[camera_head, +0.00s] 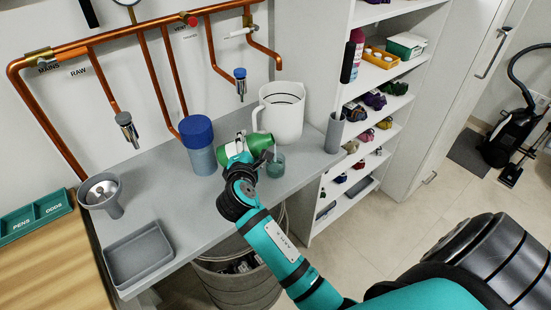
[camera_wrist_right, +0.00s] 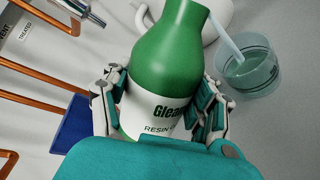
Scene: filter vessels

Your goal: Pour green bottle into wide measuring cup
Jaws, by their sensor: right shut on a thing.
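The green bottle (camera_head: 260,144) is tipped well over on its side, its mouth end toward the right. It also fills the middle of the right wrist view (camera_wrist_right: 168,55), with a white label. My right gripper (camera_head: 241,153) is shut around the label part of the bottle. The wide measuring cup (camera_head: 276,166) is a short clear cup upright on the grey counter, just below and right of the bottle's mouth. In the right wrist view, a pale stream runs from the mouth into the cup (camera_wrist_right: 249,72), which holds some greenish liquid. My left gripper is not in view.
A white jug (camera_head: 284,116) stands close behind the bottle, and a blue-lidded container (camera_head: 201,158) to its left. A narrow grey cup (camera_head: 333,134) stands near the counter's right edge. A grey funnel (camera_head: 105,197) and tray (camera_head: 137,252) are at left. Copper pipes (camera_head: 140,28) run above.

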